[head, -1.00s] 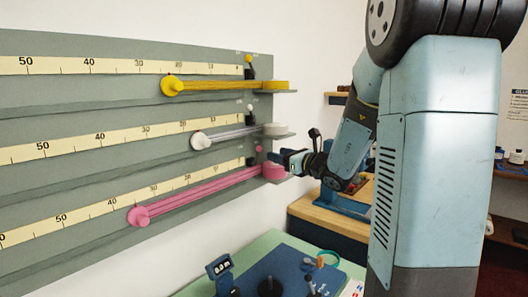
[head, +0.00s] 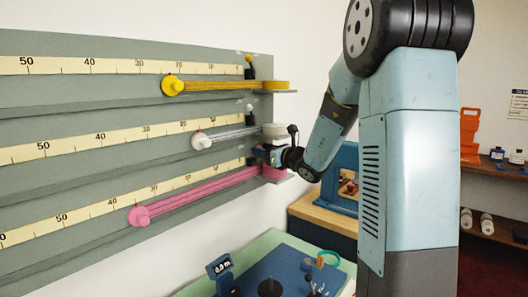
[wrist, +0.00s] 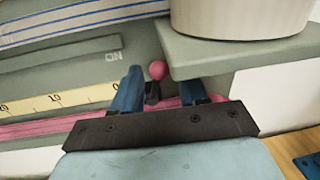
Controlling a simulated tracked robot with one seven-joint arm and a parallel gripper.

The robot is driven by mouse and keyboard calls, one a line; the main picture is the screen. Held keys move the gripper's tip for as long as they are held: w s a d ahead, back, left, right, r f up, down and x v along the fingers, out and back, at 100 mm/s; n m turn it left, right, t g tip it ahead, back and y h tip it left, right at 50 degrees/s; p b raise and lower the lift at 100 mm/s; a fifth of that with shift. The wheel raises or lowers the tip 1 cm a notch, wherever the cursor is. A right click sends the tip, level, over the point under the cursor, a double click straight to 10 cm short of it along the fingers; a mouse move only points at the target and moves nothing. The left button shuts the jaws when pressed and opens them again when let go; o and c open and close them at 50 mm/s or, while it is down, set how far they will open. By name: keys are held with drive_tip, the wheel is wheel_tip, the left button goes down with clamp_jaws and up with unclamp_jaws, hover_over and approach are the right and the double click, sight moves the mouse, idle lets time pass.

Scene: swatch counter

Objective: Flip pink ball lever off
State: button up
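The pink ball lever (wrist: 157,70), a small pink ball on a short black stem, shows in the wrist view on the grey-green panel, just below an "ON" label that reads upside down. My gripper (wrist: 160,82) is open there. One blue finger is to the left of the lever and the other to its right, with gaps on both sides. In the head view my gripper (head: 268,155) is at the right end of the pink row and largely hides the lever.
A grey shelf with a pale round container (wrist: 240,15) overhangs close to the right finger. The pink webbing (head: 195,197) runs left from my gripper. Yellow (head: 248,59) and white (head: 249,107) ball levers sit above. A blue mat (head: 265,268) lies below.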

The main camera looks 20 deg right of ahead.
clamp_jaws()
drive_tip(key=shift+w+d+f+m, duration=0.2)
drive_tip(key=shift+d+m, duration=0.1)
drive_tip(key=shift+m, duration=0.55)
drive_tip(key=shift+w+d+f+m, duration=0.15)
drive_tip(key=shift+d+m, duration=0.15)
drive_tip(key=shift+m, duration=0.55)
drive_tip(key=shift+o, duration=0.7)
unclamp_jaws()
